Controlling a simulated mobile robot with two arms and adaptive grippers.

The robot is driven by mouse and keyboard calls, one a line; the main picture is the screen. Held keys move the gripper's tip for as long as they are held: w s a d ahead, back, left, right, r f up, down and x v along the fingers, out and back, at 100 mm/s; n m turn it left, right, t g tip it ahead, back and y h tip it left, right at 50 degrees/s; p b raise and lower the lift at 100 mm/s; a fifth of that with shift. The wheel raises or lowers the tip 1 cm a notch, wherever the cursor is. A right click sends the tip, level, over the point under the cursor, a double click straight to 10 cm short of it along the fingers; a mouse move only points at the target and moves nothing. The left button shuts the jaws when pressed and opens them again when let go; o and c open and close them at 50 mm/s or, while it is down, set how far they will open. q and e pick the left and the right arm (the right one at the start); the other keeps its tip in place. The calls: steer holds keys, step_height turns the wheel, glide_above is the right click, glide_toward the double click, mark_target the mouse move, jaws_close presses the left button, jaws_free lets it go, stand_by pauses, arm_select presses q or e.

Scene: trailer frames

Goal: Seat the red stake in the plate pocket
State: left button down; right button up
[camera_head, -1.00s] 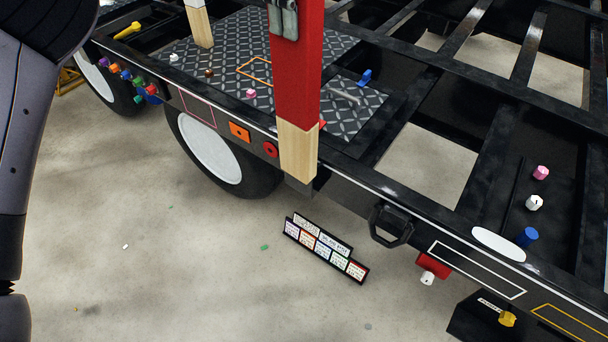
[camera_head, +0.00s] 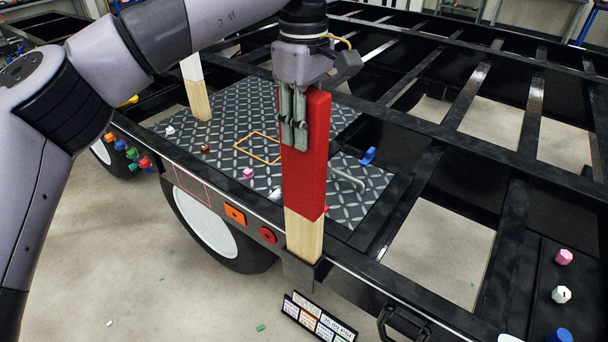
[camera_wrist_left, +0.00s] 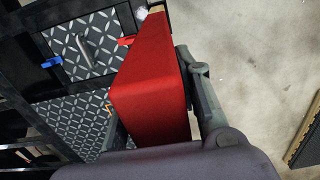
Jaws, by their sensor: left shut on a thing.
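The red stake (camera_head: 312,185) is a square post, red above and bare wood at its lower end. It stands near upright at the trailer's side rail, beside the diamond plate deck (camera_head: 225,132). Its wooden end meets a dark pocket (camera_head: 298,270) on the rail's outer side; I cannot tell how deep it sits. My left gripper (camera_head: 294,132) is shut on the stake's upper part from above. In the left wrist view the stake (camera_wrist_left: 150,85) lies between the fingers. The pocket is hidden there. My right gripper is not in view.
A second stake with a white top (camera_head: 198,98) stands at the deck's far left. Small coloured knobs, a blue clip (camera_head: 367,156) and a grey bar (camera_head: 347,178) are on or near the deck. Black frame beams with open gaps lie to the right. A sign stand (camera_head: 318,318) is on the floor.

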mark_target(304, 171)
arm_select(q)
step_height(304, 171, down, 10)
steer(key=shift+w+r+p, duration=0.1)
steer(key=shift+r+p, duration=0.1)
steer(key=shift+p, duration=0.7)
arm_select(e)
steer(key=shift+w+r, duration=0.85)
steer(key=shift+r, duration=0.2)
arm_select(q)
steer(key=shift+f, duration=0.1)
steer(key=c, duration=1.2)
jaws_free()
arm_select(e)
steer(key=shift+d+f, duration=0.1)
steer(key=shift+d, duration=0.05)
